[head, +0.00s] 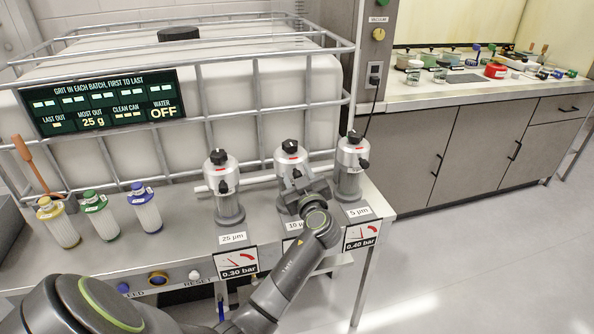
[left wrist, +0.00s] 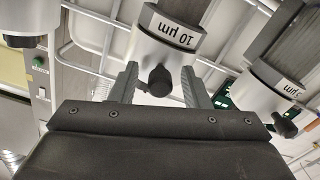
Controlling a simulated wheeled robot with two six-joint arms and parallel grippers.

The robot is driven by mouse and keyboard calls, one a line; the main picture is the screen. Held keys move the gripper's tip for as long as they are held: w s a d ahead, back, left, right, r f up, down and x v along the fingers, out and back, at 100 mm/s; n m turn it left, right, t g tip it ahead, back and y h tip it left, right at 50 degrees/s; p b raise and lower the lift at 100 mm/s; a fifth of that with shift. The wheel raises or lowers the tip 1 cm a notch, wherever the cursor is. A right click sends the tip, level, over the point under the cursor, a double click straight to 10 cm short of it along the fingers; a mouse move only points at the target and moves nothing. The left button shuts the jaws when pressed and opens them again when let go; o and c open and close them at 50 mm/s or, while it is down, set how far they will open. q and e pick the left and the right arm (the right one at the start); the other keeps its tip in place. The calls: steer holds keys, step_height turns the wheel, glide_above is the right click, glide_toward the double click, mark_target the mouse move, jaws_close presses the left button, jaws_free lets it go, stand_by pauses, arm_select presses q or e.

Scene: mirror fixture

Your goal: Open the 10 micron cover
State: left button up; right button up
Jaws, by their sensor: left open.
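The 10 micron housing (head: 291,166) is the middle of three silver canisters on the bench, with a grey cover and a black knob on top. In the left wrist view its cover (left wrist: 166,45), labelled 10 µm, appears upside down, with a dark front knob (left wrist: 160,80). My left gripper (head: 303,190) is at the front of this housing. In the left wrist view the left gripper (left wrist: 160,75) is open, its fingers on either side of the front knob with gaps showing. The cover sits on the housing. My right gripper is not in view.
The 25 µm housing (head: 223,190) stands to the left and the 5 µm housing (head: 350,165) to the right, both close by. Several capped cartridges (head: 146,208) stand at the bench's left. A caged white tank (head: 265,95) is behind. Pressure gauges (head: 237,263) hang at the front edge.

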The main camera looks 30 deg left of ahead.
arm_select(q)
steer(key=shift+c, duration=0.9)
jaws_close()
steer(key=shift+r, duration=0.15)
